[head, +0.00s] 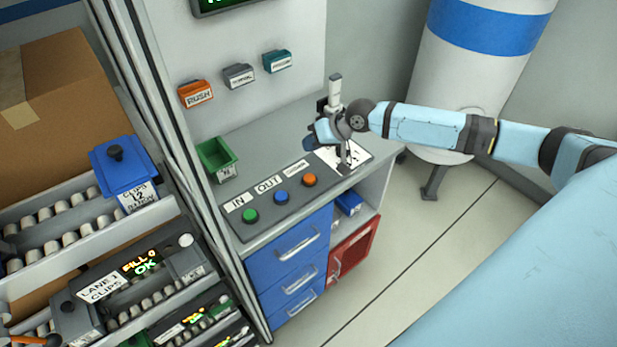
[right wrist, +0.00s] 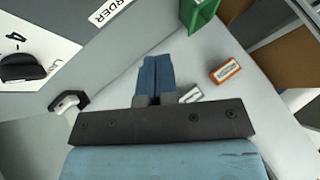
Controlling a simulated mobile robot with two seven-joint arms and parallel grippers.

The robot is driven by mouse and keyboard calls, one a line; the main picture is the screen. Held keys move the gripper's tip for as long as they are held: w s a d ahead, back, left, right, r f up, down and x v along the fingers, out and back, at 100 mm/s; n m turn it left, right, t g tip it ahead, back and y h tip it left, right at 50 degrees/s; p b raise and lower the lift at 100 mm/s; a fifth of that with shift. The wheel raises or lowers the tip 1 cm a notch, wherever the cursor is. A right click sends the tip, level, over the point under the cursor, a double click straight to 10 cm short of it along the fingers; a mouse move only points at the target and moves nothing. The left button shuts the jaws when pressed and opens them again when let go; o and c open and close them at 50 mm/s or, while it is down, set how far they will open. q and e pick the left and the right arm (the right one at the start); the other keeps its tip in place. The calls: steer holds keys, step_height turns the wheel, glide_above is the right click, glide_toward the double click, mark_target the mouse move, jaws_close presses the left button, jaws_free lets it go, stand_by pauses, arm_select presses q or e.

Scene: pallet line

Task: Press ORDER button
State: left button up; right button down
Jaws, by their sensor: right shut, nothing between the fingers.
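A grey sloped panel (head: 262,229) on the workbench carries a green button (head: 250,216) by the IN label, a blue button (head: 281,197) by OUT, and an orange button (head: 309,180) by a third label (head: 296,169) too small to read here. In the right wrist view a cut-off label (right wrist: 110,13) shows "RDER"; no button shows there. My right gripper (head: 309,144) is shut and empty, above the bench behind the panel's right part, apart from the orange button. Its dark blue fingers (right wrist: 157,75) are together in the wrist view. My left gripper is not in view.
A green bin (head: 215,160) stands behind the panel's left end. A white sheet (head: 331,158) with a dark fixture lies right of the orange button. A grey-white upright device (head: 335,90) stands behind my gripper. Small wall bins, including an orange one (head: 196,95), hang above.

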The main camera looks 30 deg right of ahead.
steer(key=f+b, duration=0.1)
steer(key=b, duration=0.6)
glide_above(311, 176)
step_height(311, 176, down, 6)
steer(key=shift+r, duration=0.1)
steer(key=shift+f, duration=0.9)
steer(key=shift+f, duration=0.15)
stand_by(0.7)
steer(key=shift+f, duration=0.35)
